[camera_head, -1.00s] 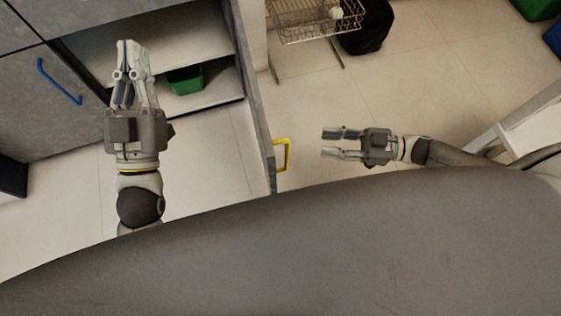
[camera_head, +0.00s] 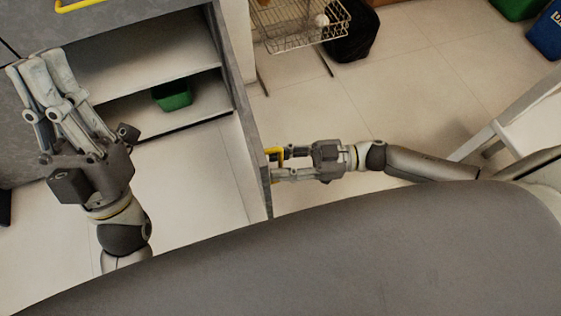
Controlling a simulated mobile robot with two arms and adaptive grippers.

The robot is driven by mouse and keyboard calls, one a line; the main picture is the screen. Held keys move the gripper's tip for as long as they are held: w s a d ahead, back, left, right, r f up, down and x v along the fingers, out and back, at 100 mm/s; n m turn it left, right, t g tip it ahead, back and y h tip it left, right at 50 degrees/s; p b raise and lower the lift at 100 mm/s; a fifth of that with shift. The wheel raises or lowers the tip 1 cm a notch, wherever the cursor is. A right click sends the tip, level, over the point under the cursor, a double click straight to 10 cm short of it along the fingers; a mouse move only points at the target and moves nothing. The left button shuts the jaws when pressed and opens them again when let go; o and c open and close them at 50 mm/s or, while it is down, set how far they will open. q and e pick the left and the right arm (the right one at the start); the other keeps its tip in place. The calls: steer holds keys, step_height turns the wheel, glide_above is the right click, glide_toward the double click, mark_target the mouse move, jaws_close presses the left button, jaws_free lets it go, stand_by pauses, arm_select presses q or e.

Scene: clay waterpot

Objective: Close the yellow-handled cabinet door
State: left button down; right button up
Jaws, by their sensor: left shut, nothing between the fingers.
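The cabinet door (camera_head: 240,120) stands open, seen nearly edge-on, with its yellow handle (camera_head: 277,151) on its right face. My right gripper (camera_head: 272,165) is at the handle from the right, with its fingers apart. The handle partly overlaps the upper finger, and I cannot tell whether they touch. The open cabinet (camera_head: 150,60) shows its shelves left of the door. My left gripper (camera_head: 42,68) is shut and empty, in front of the cabinet at the left.
A green box (camera_head: 172,96) sits on the lower shelf. Another yellow handle (camera_head: 78,4) shows at the top left. A wire basket (camera_head: 300,20) and a black bag (camera_head: 350,38) are behind the door. A white table leg (camera_head: 480,142) stands at right. The floor between is clear.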

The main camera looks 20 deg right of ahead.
steer(key=shift+a, duration=0.1)
steer(key=shift+c, duration=0.5)
jaws_close()
steer(key=shift+a, duration=0.1)
